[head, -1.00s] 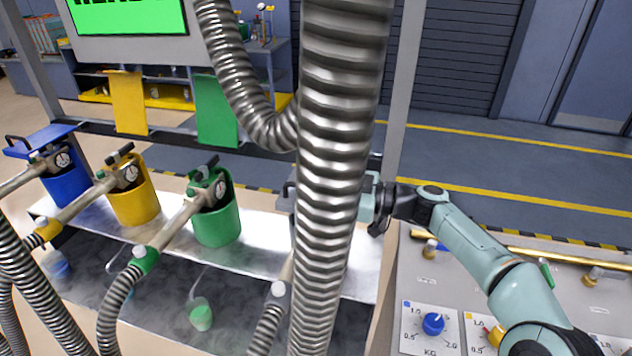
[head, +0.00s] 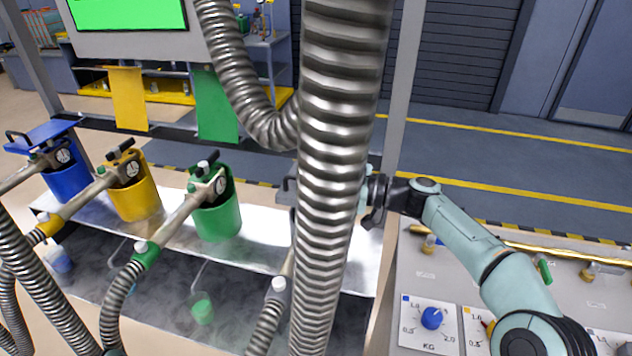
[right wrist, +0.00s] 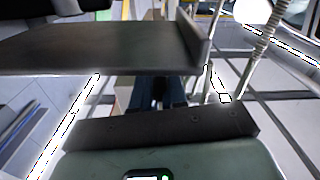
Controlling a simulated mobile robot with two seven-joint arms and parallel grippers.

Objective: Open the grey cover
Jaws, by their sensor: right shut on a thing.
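The grey cover (head: 285,188) shows only as a small piece left of the thick hose in the head view. The hose hides the rest and most of the grey container. In the right wrist view a dark grey plate with an upturned edge, which looks like the cover (right wrist: 105,47), spans the upper left. My right gripper (head: 366,194) comes in from the right, partly behind the hose. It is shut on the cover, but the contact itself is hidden. My left gripper is not in view.
A thick ribbed hose (head: 333,150) hangs in front of the grey station. Green (head: 218,218), yellow (head: 135,200) and blue (head: 68,182) containers with nozzles stand to the left on a metal shelf. A panel with dials (head: 430,270) lies at the right, under my arm.

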